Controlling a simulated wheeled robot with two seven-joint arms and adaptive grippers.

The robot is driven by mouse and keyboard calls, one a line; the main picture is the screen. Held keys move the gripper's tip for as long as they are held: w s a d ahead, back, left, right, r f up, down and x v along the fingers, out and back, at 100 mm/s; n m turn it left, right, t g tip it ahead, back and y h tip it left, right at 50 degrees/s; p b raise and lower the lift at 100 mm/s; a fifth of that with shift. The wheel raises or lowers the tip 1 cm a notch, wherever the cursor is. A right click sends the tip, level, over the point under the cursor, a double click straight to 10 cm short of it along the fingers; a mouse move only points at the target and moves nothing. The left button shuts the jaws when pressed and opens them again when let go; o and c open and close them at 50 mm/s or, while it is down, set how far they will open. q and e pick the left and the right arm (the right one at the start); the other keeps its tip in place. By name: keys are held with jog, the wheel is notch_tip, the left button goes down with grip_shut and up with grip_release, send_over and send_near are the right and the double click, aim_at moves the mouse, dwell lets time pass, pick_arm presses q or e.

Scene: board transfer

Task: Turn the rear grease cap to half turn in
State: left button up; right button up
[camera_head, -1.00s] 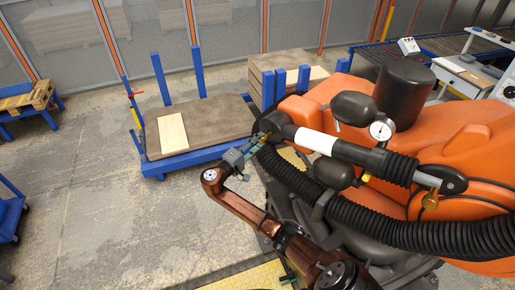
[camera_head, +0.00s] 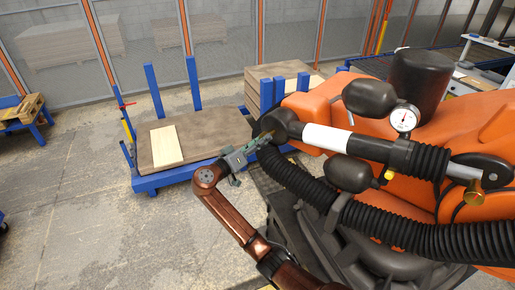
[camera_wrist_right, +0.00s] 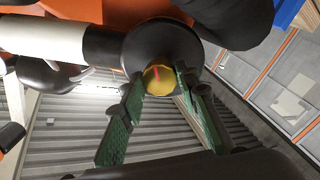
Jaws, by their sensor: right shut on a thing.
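A brass grease cap (camera_wrist_right: 158,79) with a red mark sits on the round black end of the orange machine's white-and-black cylinder (camera_head: 325,137). The red mark points roughly up in the right wrist view. My right gripper (camera_head: 266,137) is at this cap, its green-padded fingers on either side, shut on it; in the head view the fingers mostly hide it. Another brass cap (camera_head: 388,175) shows below the cylinder, and a brass fitting (camera_head: 473,196) at its far right end. No label shows which is the rear one. My left gripper is not in view.
The orange machine (camera_head: 470,125), with a pressure gauge (camera_head: 403,118) and thick black hose (camera_head: 320,195), fills the right side. A blue cart (camera_head: 148,184) bearing boards stands behind my gripper.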

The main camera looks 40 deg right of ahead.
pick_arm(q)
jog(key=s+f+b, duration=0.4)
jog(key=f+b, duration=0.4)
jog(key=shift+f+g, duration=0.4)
pick_arm(e)
jog(key=shift+f+m, duration=0.15)
jog(key=shift+m, duration=3.45)
jog(key=o, duration=1.2)
jog(key=shift+c, duration=0.2)
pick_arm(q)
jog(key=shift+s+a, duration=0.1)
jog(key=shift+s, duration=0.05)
pick_arm(e)
jog(key=shift+a, duration=0.1)
jog(key=s+a, duration=0.1)
jog(key=a, duration=1.1)
